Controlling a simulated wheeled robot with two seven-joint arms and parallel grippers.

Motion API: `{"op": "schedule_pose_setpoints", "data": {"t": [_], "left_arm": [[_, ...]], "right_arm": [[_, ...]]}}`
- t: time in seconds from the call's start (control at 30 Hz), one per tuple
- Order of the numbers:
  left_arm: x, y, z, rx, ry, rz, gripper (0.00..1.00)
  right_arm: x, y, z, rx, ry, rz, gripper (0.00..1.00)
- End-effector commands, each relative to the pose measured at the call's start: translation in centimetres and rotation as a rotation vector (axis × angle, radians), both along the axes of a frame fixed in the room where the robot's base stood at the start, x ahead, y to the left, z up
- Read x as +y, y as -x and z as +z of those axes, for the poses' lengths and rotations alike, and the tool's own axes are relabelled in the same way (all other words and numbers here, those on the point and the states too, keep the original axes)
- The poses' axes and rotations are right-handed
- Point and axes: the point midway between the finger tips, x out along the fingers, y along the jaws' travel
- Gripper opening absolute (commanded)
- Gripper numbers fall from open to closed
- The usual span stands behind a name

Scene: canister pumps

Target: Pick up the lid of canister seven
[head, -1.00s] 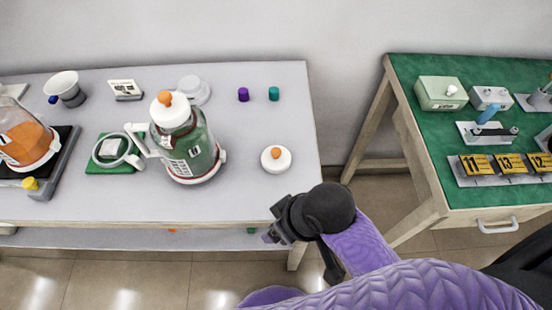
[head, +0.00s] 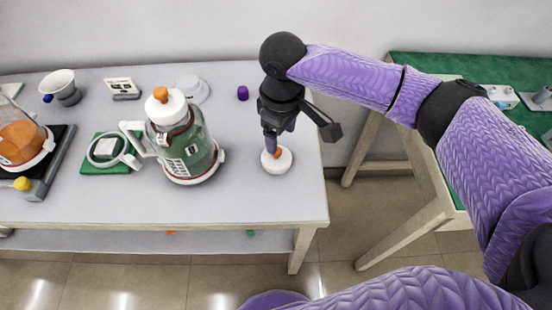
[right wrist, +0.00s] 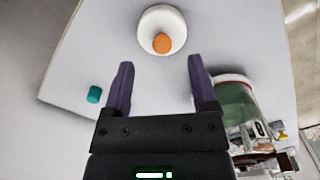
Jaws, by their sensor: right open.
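A round white lid with an orange knob (head: 284,161) lies alone on the grey table, near its right end. It also shows in the right wrist view (right wrist: 151,22), just beyond my fingertips, with the knob between their lines. My right gripper (head: 272,146) is above the lid, pointing down, and partly covers it. In the right wrist view the right gripper (right wrist: 160,65) has its two purple fingers apart, with nothing between them. I cannot tell from the head view whether a fingertip touches the knob. My left gripper is not in view.
A green-filled canister (head: 197,155) with a white orange-knobbed top stands left of the lid. A canister with orange contents (head: 20,143) is at the far left. A purple cap (head: 243,93) and a teal cap (right wrist: 94,94) are farther back. A green-topped table (head: 440,66) stands right, beyond a gap.

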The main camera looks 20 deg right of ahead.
Motion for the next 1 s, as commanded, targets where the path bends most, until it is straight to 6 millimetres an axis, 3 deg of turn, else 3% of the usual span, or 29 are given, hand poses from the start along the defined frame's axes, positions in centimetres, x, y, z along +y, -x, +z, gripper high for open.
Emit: {"op": "schedule_pose_setpoints", "data": {"t": [0.27,0.5,0.83,1.0], "left_arm": [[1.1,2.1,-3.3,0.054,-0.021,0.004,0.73],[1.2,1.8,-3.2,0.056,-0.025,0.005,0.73],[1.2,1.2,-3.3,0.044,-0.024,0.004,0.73],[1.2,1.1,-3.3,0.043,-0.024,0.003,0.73]], "right_arm": [[0.6,-0.6,-5.5,0.001,0.000,0.001,0.75],[0.6,-0.6,-5.6,-0.002,0.000,0.002,0.73],[0.6,-0.6,-5.6,-0.003,-0.001,0.002,0.03],[0.6,-0.6,-5.6,-0.003,-0.001,0.003,0.00]]}}
